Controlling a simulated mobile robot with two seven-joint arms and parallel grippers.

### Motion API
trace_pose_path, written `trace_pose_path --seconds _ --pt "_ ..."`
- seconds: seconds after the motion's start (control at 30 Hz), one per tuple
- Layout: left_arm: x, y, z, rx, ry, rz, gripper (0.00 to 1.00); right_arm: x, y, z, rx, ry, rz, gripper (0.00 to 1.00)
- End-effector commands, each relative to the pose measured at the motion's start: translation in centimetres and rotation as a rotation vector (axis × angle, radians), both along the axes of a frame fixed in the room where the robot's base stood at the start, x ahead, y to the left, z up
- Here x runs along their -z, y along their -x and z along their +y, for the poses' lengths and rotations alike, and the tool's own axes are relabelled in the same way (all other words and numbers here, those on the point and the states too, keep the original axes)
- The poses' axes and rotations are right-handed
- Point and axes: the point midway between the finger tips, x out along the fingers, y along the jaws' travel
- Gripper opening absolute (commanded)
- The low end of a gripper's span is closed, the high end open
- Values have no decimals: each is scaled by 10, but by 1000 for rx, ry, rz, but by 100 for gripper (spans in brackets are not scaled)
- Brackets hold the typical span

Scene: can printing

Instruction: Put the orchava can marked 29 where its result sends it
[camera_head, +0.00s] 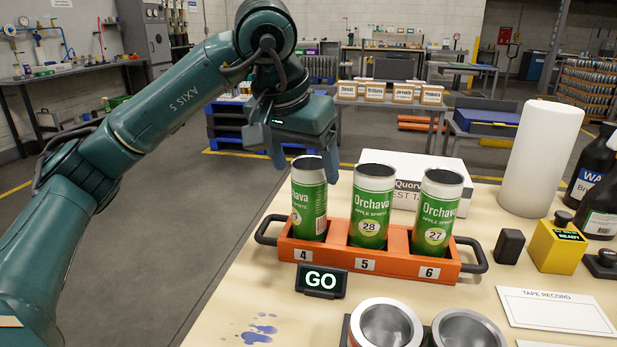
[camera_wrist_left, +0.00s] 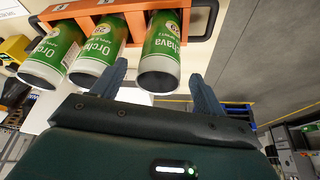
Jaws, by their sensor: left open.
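An orange carrier (camera_head: 398,264) with slots 4, 5 and 6 holds three upright green Orchava cans. The can in slot 5 (camera_head: 371,205) is marked 28, and the can in slot 6 (camera_head: 437,210) is marked 27. My left gripper (camera_head: 304,160) is open at the top of the slot 4 can. In the left wrist view this can (camera_wrist_left: 160,62) appears between the spread fingers (camera_wrist_left: 158,88). My right gripper is not in view.
A sign (camera_head: 321,281) reading GO stands before slot 4. Two round metal cups (camera_head: 387,325) sit at the front. A white box (camera_head: 405,175) is behind the carrier. A white roll (camera_head: 540,158), a yellow device (camera_head: 556,247) reading READY and dark bottles (camera_head: 603,190) stand right.

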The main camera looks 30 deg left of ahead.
Motion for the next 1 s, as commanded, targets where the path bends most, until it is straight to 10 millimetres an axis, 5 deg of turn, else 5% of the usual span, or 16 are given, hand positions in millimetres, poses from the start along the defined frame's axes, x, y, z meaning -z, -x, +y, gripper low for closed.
trace_pose_path --seconds 0.33,1.0 --pt "-56 22 2 -1 0 -2 73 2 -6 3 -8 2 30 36" --pt "-61 25 2 -1 0 1 73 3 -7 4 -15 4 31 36"
